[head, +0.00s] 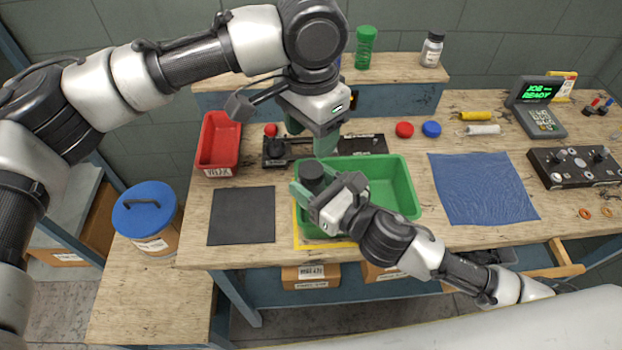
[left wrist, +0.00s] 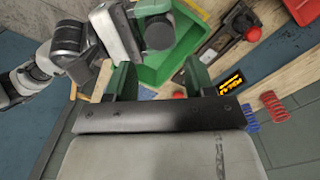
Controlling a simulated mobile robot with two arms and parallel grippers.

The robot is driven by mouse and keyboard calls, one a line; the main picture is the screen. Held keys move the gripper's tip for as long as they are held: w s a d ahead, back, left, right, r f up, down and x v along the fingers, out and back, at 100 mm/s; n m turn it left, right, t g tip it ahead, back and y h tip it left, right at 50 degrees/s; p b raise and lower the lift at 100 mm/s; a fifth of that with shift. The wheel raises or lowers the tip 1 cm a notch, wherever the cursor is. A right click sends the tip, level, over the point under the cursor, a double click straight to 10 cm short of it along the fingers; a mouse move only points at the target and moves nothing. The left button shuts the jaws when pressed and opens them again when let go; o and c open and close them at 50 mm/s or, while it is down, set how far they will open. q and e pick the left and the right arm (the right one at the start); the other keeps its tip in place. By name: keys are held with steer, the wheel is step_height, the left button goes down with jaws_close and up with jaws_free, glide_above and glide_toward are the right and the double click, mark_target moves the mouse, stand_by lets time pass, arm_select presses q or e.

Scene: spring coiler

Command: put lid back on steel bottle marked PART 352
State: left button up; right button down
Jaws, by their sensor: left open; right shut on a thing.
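My right gripper (head: 314,182) is shut on a dark round-topped piece (head: 312,170) above the left end of the green tray. Its lower part is hidden by the fingers, so I cannot tell whether it is the lid alone or a capped bottle. The piece also shows in the left wrist view (left wrist: 158,33). My left gripper (head: 311,138) is open and empty, just beyond the held piece, with its fingers pointing down. A silver bottle (head: 431,50) with a dark top stands on the back shelf; its label is too small to read.
The green tray (head: 408,183) stands mid-table over a yellow outline (head: 298,236). A black mat (head: 241,216) and red bin (head: 218,140) are left, a blue cloth (head: 482,188) right. Red (head: 404,129) and blue (head: 431,129) discs lie behind. A green cylinder (head: 365,48) stands on the shelf.

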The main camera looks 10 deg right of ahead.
mark_target(313, 170)
arm_select(q)
steer(key=shift+n, duration=0.8)
steer(key=shift+f, duration=3.95)
steer(key=shift+c, duration=0.5)
steer(key=c, duration=0.6)
steer(key=m, duration=0.5)
steer(key=shift+c, duration=0.2)
steer(key=o, duration=1.1)
steer(key=shift+s, duration=0.1)
steer(key=shift+s+d, duration=0.1)
steer(key=shift+d, duration=0.05)
